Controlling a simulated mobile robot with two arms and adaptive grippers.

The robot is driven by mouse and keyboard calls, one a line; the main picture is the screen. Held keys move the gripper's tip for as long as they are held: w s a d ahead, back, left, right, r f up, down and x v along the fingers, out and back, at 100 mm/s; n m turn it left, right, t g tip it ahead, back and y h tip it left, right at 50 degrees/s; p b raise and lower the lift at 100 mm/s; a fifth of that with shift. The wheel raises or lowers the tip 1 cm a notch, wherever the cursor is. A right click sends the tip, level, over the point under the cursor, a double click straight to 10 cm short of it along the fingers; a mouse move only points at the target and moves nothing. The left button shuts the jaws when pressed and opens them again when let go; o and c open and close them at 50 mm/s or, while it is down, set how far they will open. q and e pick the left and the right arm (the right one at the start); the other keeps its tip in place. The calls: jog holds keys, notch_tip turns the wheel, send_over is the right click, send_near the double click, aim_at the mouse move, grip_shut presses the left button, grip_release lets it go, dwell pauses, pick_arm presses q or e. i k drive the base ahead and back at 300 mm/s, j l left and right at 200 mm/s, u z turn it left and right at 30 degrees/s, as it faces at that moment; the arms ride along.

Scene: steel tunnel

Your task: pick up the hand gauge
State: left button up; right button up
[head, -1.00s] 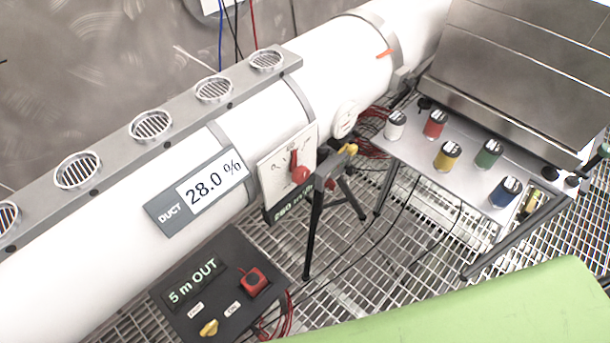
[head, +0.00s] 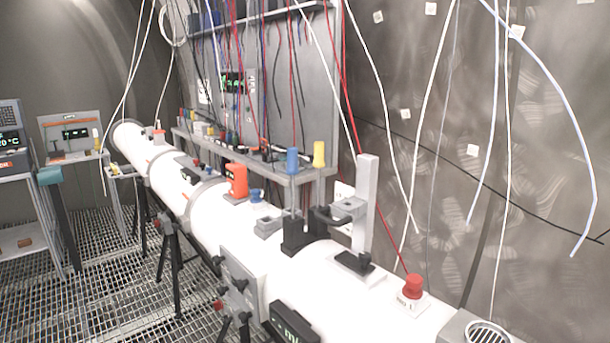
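An orange-red upright block-like device (head: 237,180) with a dark mark on its face stands on a small base on top of the white duct, left of the middle in the head view. It may be the hand gauge, but I cannot tell for sure. A small blue piece (head: 256,195) is beside it on the duct. Neither of my grippers is in view.
The white duct (head: 335,285) runs from front right to back left. A grey upright post with a clamp (head: 364,215) and a red button (head: 412,287) are on it. Cables hang above. Tripods (head: 172,262) stand on the grating floor, which is open at the left.

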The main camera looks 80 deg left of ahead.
aim_at(235, 173)
jog(key=k+j, duration=0.15)
jog(key=k, duration=0.15)
jog(key=k+j, duration=0.15)
jog(key=k, duration=0.15)
jog(key=k+u, duration=0.1)
jog(key=u, duration=0.35)
jog(key=k+j+u, duration=0.1)
jog(key=u, duration=0.35)
jog(key=j+u, duration=0.25)
jog(key=u, duration=1.45)
jog(key=i+j, duration=0.1)
jog(key=j, duration=0.25)
jog(key=i+j+z, duration=0.15)
jog(key=j, duration=0.6)
jog(key=i+z, duration=0.05)
